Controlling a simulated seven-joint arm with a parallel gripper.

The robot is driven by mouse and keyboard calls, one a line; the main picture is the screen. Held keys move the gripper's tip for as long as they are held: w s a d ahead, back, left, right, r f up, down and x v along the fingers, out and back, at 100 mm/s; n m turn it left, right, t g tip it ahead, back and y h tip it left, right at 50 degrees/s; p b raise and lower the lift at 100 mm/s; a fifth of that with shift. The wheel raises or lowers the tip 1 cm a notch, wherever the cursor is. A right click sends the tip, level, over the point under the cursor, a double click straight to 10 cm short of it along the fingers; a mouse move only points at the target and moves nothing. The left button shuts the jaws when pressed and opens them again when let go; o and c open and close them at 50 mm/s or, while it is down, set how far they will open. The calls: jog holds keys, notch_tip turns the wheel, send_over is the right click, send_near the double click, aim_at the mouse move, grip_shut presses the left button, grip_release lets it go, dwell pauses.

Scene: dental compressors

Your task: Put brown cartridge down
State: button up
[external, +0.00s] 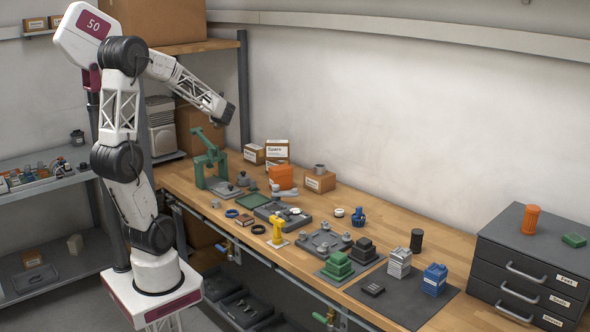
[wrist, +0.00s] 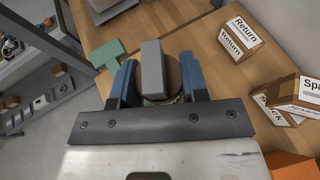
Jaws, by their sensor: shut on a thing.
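My gripper (wrist: 158,62) has its two blue fingers shut on the brown cartridge (wrist: 174,76) in the wrist view. Only a rounded brown part of the cartridge shows, toward the right finger; an upright grey block (wrist: 152,66) between the fingers hides the rest. In the external view my gripper (external: 228,114) is high above the left end of the bench, above and right of the green press frame (external: 209,160). The cartridge cannot be made out there.
The wooden bench (external: 390,235) has bare wood along the wall. "Return" (wrist: 238,38) and "Spare" (wrist: 295,100) boxes stand close by. Several small parts crowd the bench's middle. A dark mat (external: 405,308) and grey drawer unit (external: 520,262) are at the right.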

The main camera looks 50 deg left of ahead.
jog(key=s+d+f+m+t+h, duration=0.1)
jog(key=s+d+f+m+t, duration=0.15)
jog(key=s+d, duration=0.65)
jog(key=s+d+f+m+t+h, duration=0.2)
jog(key=s+d+f, duration=0.2)
jog(key=s+d, duration=0.55)
notch_tip(320, 180, down, 14)
jog(key=s+a, duration=0.1)
jog(key=shift+s+a+r, duration=0.25)
jog(key=shift+s+a, duration=0.05)
jog(key=shift+s, duration=0.1)
dwell(0.4)
jog(key=w+a, duration=0.2)
jog(key=w, duration=0.2)
jog(key=w+a+f, duration=0.1)
jog(key=w+a, duration=0.1)
jog(key=w, duration=0.3)
jog(key=w+a, duration=0.2)
jog(key=w, duration=0.3)
jog(key=shift+a+f, duration=0.15)
jog(key=shift+f, duration=0.05)
jog(key=shift+w+a, duration=0.1)
jog(key=shift+w, duration=0.15)
jog(key=shift+f, duration=1.8)
